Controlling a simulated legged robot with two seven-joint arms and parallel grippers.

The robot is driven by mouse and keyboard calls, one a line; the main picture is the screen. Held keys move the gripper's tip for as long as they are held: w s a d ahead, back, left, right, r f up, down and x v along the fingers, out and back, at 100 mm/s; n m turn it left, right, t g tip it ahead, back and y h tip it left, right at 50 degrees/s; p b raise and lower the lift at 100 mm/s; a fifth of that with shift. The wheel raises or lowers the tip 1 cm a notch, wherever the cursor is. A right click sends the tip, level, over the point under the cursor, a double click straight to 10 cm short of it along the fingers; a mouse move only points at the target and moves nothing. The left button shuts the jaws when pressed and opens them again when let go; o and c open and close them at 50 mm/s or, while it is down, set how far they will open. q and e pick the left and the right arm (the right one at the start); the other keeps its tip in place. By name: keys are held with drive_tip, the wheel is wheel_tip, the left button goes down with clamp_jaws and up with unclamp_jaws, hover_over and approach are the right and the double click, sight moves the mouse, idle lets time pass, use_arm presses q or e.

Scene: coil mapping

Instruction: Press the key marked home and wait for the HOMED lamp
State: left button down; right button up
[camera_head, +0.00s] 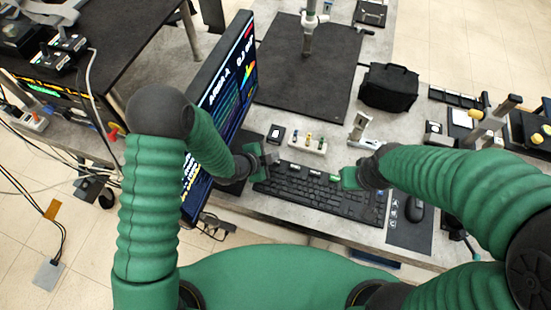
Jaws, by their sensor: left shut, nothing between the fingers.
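A black keyboard (315,192) lies on the grey bench in front of me. Its top row has several small labelled keys, too small to read, so I cannot tell which is marked home. My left gripper (271,158) is shut and empty, above the keyboard's far left corner; I cannot tell whether it touches. My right gripper (352,176) is over the keyboard's far right part, its fingers mostly hidden by its own wrist. A monitor (228,88) stands at the left, seen at a steep angle, with coloured graphics. I cannot make out a HOMED lamp.
A pale block with coloured knobs (307,144) sits behind the keyboard. A mouse (414,210) lies on a dark pad to its right. A black bag (388,87) and a dark mat (305,75) are farther back. Cables lie on the floor at left.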

use_arm(q)
drive_tip(key=shift+r, duration=0.15)
wheel_tip(320, 180, up, 5)
drive_tip(key=p, duration=0.3)
drive_tip(key=shift+p, duration=0.4)
idle(0.6)
